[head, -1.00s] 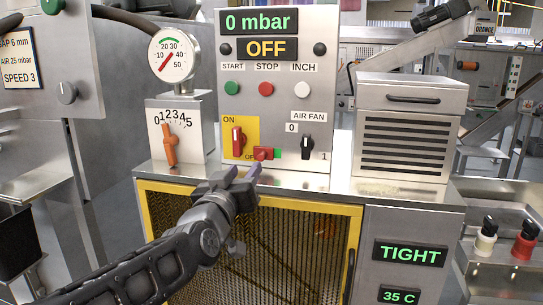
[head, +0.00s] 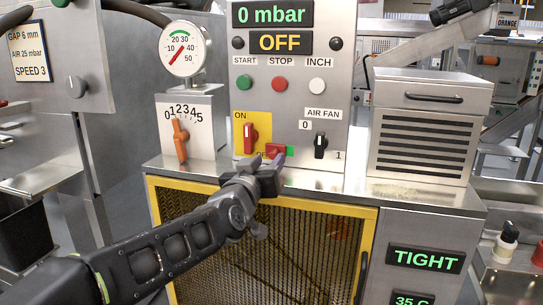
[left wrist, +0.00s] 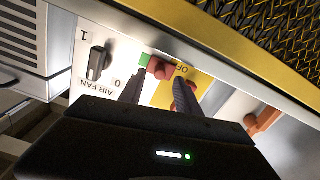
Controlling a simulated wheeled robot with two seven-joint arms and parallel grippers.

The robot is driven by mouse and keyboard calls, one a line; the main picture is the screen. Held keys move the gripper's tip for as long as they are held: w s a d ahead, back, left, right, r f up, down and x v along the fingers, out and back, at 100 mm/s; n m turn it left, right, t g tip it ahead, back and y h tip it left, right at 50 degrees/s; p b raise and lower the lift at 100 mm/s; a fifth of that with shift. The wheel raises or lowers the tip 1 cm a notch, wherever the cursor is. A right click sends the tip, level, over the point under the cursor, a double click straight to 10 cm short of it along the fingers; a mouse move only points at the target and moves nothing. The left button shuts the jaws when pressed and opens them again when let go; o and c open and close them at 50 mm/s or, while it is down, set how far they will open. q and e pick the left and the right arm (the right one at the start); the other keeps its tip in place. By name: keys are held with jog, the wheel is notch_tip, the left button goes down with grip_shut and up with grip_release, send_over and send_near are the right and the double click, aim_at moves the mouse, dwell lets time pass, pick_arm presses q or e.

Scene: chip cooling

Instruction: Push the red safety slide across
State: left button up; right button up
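The red safety slide (head: 277,149) is a small red block low on the control panel, with a green patch (head: 290,152) just to its right. My left gripper (head: 266,160) is right in front of it, its two fingers apart. In the left wrist view the slide (left wrist: 163,69) shows between and beyond the fingers of the left gripper (left wrist: 158,88); whether they touch it I cannot tell. The red ON/OFF switch (head: 251,138) sits on the yellow plate just left of the slide, its handle upright. The right gripper is in no view.
The black air fan switch (head: 320,145) is right of the slide. The orange lever (head: 180,139) stands on its dial box to the left. A metal ledge (head: 222,170) runs below the panel, above the yellow-framed mesh door (head: 375,232). The displays read 0 mbar, OFF and TIGHT.

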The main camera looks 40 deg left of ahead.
aim_at(272, 156)
pick_arm(q)
jog(key=shift+x, duration=1.75)
jog(key=shift+c, duration=0.2)
grip_shut()
